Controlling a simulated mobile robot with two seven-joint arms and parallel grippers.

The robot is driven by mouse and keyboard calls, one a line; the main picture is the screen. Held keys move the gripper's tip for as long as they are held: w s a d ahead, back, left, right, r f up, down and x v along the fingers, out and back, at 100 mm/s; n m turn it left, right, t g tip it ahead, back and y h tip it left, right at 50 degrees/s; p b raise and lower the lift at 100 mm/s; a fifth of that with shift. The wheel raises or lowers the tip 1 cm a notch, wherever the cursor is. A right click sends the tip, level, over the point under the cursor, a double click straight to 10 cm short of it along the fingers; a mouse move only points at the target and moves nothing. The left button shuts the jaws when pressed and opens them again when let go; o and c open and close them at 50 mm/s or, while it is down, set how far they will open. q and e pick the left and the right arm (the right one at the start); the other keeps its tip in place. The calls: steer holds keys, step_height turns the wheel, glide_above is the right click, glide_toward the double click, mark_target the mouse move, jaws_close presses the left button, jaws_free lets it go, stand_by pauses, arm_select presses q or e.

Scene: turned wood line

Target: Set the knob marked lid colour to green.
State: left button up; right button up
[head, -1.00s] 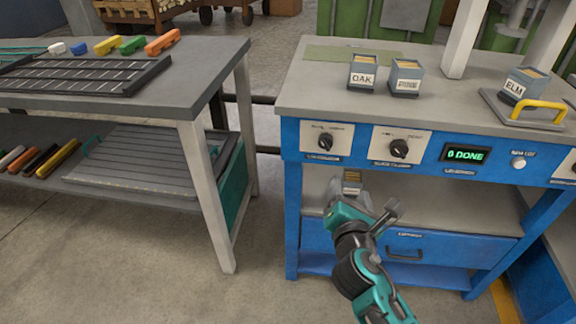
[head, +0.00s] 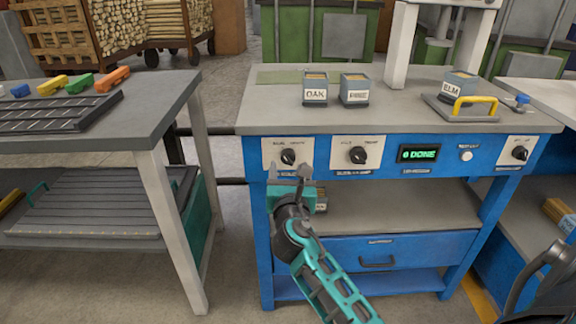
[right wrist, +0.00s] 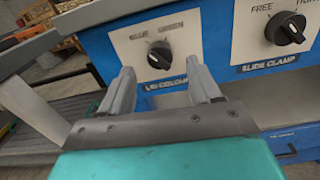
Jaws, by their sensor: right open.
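The lid colour knob (head: 288,157) is a black dial on a white plate at the left end of the blue bench front. In the right wrist view the same knob (right wrist: 159,55) sits under the words BLUE and GREEN; I cannot tell surely which word its pointer faces. My right gripper (head: 290,176) is open and empty, just in front of and slightly below the knob. In the right wrist view its fingertips (right wrist: 160,74) stand either side below the knob, apparently not touching it. My left gripper is out of view.
The slide clamp knob (head: 357,155) is close on the right, then a green display (head: 418,154) reading DONE and a white button (head: 466,156). Boxes marked OAK (head: 315,89) and ELM (head: 460,82) stand on the bench. A grey table (head: 150,110) stands left.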

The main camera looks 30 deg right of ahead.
mark_target(288, 161)
steer(key=shift+b+x, duration=0.3)
steer(key=shift+x, duration=1.75)
steer(key=shift+c, duration=0.2)
steer(key=shift+a, duration=0.1)
steer(key=c, duration=1)
